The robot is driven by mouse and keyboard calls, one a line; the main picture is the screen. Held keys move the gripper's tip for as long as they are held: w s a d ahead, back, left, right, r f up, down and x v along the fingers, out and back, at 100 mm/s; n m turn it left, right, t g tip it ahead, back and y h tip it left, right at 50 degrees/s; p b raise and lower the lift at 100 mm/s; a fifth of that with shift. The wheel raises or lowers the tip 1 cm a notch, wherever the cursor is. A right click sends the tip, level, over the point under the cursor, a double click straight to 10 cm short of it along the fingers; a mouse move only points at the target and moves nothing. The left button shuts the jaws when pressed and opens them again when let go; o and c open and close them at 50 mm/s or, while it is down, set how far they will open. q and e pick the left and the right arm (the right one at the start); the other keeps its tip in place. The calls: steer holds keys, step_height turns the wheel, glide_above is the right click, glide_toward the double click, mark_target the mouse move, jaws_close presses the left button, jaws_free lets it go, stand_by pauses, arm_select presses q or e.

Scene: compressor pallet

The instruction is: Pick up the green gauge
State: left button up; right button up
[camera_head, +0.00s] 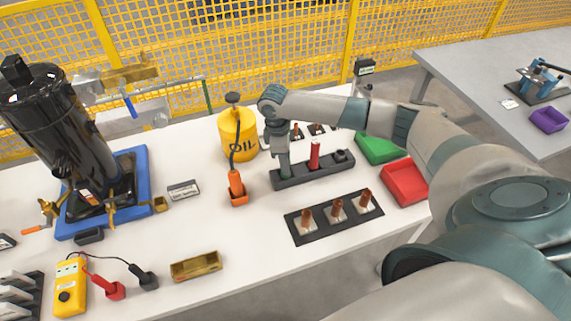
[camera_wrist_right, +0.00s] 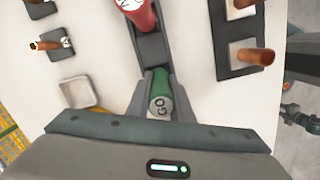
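The green gauge (camera_wrist_right: 160,92), marked GO on its top end, stands at the left end of a long dark holder (camera_head: 318,172). My right gripper (camera_head: 283,160) reaches down over it from above. In the right wrist view its two fingers lie close along both sides of the gauge and look shut on it. In the head view the gripper hides most of the gauge; a little green shows at the holder. It appears to be still in the holder. A red gauge (camera_head: 314,155) stands beside it in the same holder, also in the right wrist view (camera_wrist_right: 133,12). My left gripper is out of view.
A yellow oil can (camera_head: 238,143) and an orange-handled tool (camera_head: 236,187) stand left of the holder. A black plate with copper-coloured pins (camera_head: 312,237) lies in front. Green (camera_head: 380,148) and red (camera_head: 405,183) bins are to the right.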

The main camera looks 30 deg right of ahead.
jaws_close()
steer(key=shift+r, duration=0.15)
